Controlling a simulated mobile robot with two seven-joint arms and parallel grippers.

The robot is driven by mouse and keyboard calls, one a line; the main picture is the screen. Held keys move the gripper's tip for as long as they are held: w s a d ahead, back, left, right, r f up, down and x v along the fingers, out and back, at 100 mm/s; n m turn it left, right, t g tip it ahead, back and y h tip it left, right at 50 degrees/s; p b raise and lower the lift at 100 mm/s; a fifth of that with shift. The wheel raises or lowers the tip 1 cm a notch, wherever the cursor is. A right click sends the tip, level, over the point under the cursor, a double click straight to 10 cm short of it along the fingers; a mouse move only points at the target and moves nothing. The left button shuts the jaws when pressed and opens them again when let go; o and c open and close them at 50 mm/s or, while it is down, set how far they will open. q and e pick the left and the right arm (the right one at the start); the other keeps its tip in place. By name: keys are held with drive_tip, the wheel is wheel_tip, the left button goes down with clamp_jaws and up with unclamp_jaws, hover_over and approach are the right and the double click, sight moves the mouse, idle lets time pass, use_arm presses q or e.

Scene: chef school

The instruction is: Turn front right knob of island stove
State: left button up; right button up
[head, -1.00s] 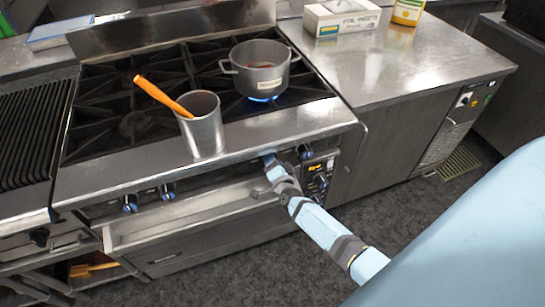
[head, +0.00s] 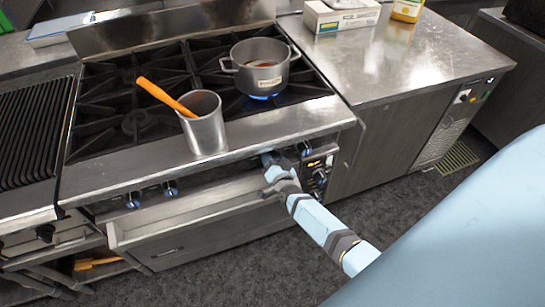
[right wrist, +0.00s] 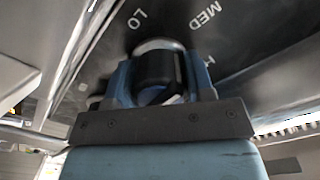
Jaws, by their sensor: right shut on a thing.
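The island stove (head: 230,132) carries a row of knobs on its front panel. My right gripper (head: 268,158) reaches up to the right part of this panel. In the right wrist view its blue fingers (right wrist: 157,85) are shut on a dark, round knob (right wrist: 155,72) between them. The printed words LO and MED show on the dark panel (right wrist: 175,18) around the knob. In the head view the gripper hides this knob. Another knob (head: 303,149) is just right of the gripper, and two more knobs (head: 170,188) are further left. My left gripper is out of view.
A pot (head: 261,75) with reddish contents stands on the back right burner over a blue flame. A metal container (head: 204,130) with an orange-handled utensil (head: 163,97) stands at the stove's front edge. A drawer-like ledge (head: 190,208) juts out below the knobs.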

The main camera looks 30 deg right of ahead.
drive_tip(key=o, duration=0.9)
drive_tip(key=v, duration=1.4)
drive_tip(key=shift+w+a+b, duration=0.1)
drive_tip(key=shift+b, duration=0.2)
drive_tip(key=shift+r, duration=0.1)
